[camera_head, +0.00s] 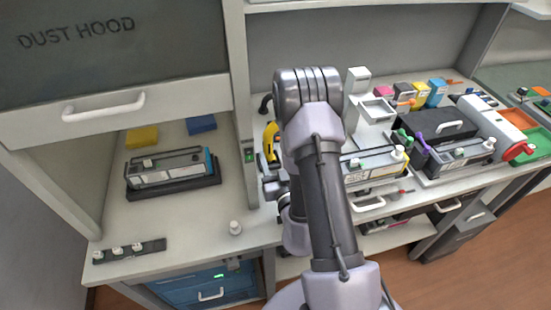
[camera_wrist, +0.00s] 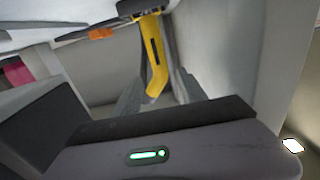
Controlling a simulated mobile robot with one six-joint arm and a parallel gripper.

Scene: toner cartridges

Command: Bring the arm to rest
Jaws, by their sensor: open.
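My arm rises in the middle of the head view and bends over the bench beside the hood's right wall. My gripper (camera_head: 274,187) is partly hidden behind the arm there.
A toner cartridge (camera_head: 166,167) sits on a black cradle under the dust hood (camera_head: 110,50). A small white knob (camera_head: 235,228) stands near the front edge. Right of my arm are another cartridge (camera_head: 372,167), a black box (camera_head: 438,128) and small coloured boxes. The hood's right wall (camera_head: 240,90) is close to my arm.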

